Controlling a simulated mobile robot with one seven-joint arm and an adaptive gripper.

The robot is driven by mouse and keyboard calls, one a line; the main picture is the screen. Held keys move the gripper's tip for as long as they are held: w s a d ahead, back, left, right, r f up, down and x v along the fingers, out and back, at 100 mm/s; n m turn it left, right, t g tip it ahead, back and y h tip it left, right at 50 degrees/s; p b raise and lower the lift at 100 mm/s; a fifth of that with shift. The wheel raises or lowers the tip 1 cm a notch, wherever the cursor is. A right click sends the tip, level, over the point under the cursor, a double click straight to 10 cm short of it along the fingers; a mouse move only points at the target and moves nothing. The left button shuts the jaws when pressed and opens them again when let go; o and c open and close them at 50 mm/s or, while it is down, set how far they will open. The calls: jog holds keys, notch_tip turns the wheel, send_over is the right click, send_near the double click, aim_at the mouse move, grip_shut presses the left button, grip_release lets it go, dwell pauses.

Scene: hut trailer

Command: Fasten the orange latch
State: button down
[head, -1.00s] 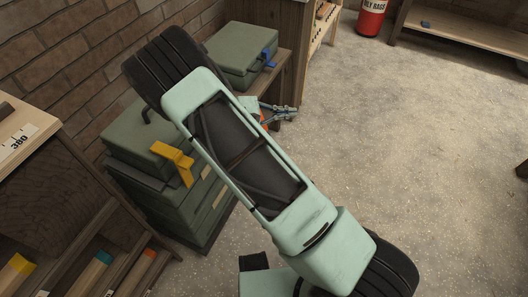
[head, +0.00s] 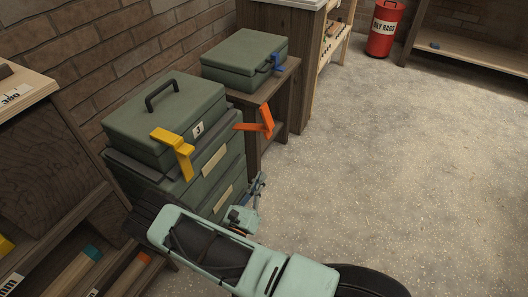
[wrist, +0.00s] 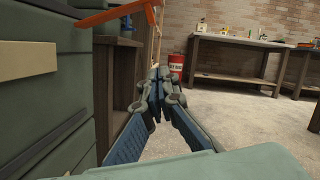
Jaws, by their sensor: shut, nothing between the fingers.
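The orange latch (head: 258,124) sticks out from the right side of the green case (head: 165,115) marked 3, clear of the case wall, with its end piece standing crosswise. In the wrist view the orange latch (wrist: 118,18) crosses the upper left, above the fingers. My gripper (head: 260,180) is shut and empty, below the latch and beside the drawer stack, apart from the latch. In the wrist view my gripper's fingers (wrist: 158,76) meet at the tips. The latch's hinge is mostly hidden.
A yellow latch (head: 175,151) sits on the case's front left. Another green case (head: 243,57) with a blue latch (head: 277,62) rests on a wooden stand behind. A red bin (head: 384,28) stands far back. The floor at right is clear.

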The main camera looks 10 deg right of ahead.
dwell(0.3)
jog(key=w+d+r+b, duration=0.2)
jog(key=w+d+r, duration=0.2)
jog(key=w, duration=0.5)
jog(key=shift+r, duration=1.05)
jog(key=shift+r, duration=0.1)
jog(key=w+a+r+n+y+p, duration=0.2)
jog(key=a+r+n+p, duration=0.1)
jog(key=r+n+p, duration=0.4)
jog(key=w+a+r+n+y+p, duration=0.1)
jog(key=w+a+r+n+p, duration=0.2)
jog(key=r+n+p, duration=0.4)
jog(key=shift+w+a+r+n+g+y+p, duration=0.2)
jog(key=shift+a+n+g+y+p, duration=0.4)
jog(key=shift+p, duration=0.8)
